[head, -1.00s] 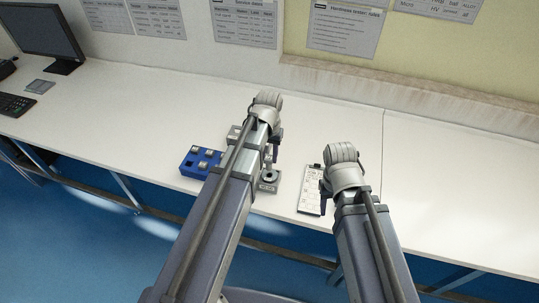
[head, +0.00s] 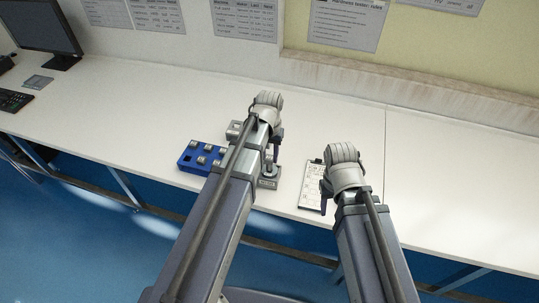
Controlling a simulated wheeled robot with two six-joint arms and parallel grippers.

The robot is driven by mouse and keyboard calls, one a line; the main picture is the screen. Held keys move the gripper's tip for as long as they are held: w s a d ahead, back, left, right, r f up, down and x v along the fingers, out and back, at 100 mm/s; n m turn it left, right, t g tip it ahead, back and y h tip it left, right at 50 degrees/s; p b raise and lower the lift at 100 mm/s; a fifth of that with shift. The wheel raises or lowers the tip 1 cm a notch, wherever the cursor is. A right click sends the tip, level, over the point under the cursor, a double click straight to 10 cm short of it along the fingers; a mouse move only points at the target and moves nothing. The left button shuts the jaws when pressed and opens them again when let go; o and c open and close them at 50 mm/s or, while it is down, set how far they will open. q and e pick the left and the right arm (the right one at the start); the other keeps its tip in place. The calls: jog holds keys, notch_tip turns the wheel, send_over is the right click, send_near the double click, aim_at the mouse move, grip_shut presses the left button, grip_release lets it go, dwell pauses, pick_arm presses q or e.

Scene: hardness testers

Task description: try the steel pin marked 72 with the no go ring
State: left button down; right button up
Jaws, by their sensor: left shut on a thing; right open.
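The blue tray (head: 187,166) lies on the bench left of my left arm, with several small steel pins standing in it. Their markings are too small to read. A grey block with a ring on top (head: 268,183) sits near the bench's front edge, its label unreadable. My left gripper (head: 273,160) is shut on a steel pin, mostly hidden by the fingers, right over this ring block. I cannot tell whether the pin touches the ring. A second grey block (head: 234,129) is partly hidden behind my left arm. My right gripper (head: 324,192) is open at the white card.
The white card (head: 311,188) with printed marks lies under my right gripper. A monitor (head: 45,30) and keyboard (head: 14,101) stand far left. The bench (head: 440,180) is clear at the right and along the back, below the wall sheets.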

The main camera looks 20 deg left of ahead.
pick_arm(q)
jog(key=shift+f+b, duration=0.4)
jog(key=shift+f, duration=0.05)
dwell(1.9)
jog(key=shift+r+p, duration=0.45)
jog(key=shift+r, duration=0.05)
dwell(3.2)
jog(key=shift+r+p, duration=1.95)
